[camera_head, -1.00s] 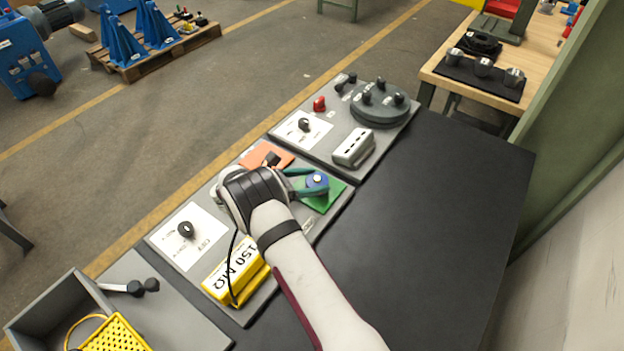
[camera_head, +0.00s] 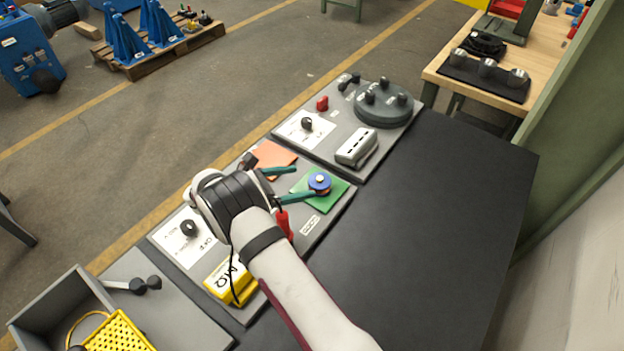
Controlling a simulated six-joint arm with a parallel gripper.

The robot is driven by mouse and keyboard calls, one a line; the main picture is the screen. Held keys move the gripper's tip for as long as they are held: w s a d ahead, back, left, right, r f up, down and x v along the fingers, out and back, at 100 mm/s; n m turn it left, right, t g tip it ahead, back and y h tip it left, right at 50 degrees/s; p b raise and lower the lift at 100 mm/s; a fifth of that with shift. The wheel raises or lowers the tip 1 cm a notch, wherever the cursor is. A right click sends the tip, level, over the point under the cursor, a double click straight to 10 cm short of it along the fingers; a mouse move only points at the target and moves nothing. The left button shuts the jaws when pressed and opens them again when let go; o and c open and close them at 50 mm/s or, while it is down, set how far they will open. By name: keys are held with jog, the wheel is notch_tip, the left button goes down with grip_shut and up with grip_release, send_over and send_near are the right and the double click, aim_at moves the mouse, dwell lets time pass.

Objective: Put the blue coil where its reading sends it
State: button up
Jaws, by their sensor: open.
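The blue coil (camera_head: 320,183) sits on the green pad (camera_head: 328,201), toward the right end of the middle board. My gripper (camera_head: 304,182) is open and empty, with its teal fingers pointing right toward the coil. The lower fingertip ends beside the coil's lower left edge; I cannot tell whether it touches. The orange pad (camera_head: 276,153) lies behind the fingers and looks bare where it shows. The yellow meter (camera_head: 232,287) stands at the front; only "MΩ" of its display shows, the rest hidden by my arm. A red probe (camera_head: 284,224) shows beside my wrist.
A white dial panel (camera_head: 183,240) is left of my gripper. The back board holds a round dark turntable (camera_head: 383,106), a grey block (camera_head: 356,147) and a red knob (camera_head: 322,103). A grey bin with a yellow basket (camera_head: 118,334) is front left. The black tabletop (camera_head: 430,220) is clear at right.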

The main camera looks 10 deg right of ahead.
jog(key=v, duration=0.6)
jog(key=s+d+r+m+g+y, duration=0.1)
jog(key=s+d+r+m+y, duration=0.4)
jog(key=s+r+m, duration=0.35)
jog(key=s+d+r+m+g+y, duration=0.2)
jog(key=s+d+r+m+y, duration=0.25)
jog(key=s+r+m, duration=0.4)
jog(key=s+a+r+m+t+y, duration=0.25)
jog(key=s+m+t+y, duration=0.25)
jog(key=s+m, duration=0.45)
jog(key=s+f+m+g, duration=0.1)
jog(key=s+f+g, duration=0.5)
jog(key=s, duration=0.1)
jog(key=shift+s+d, duration=0.15)
jog(key=shift+s, duration=0.15)
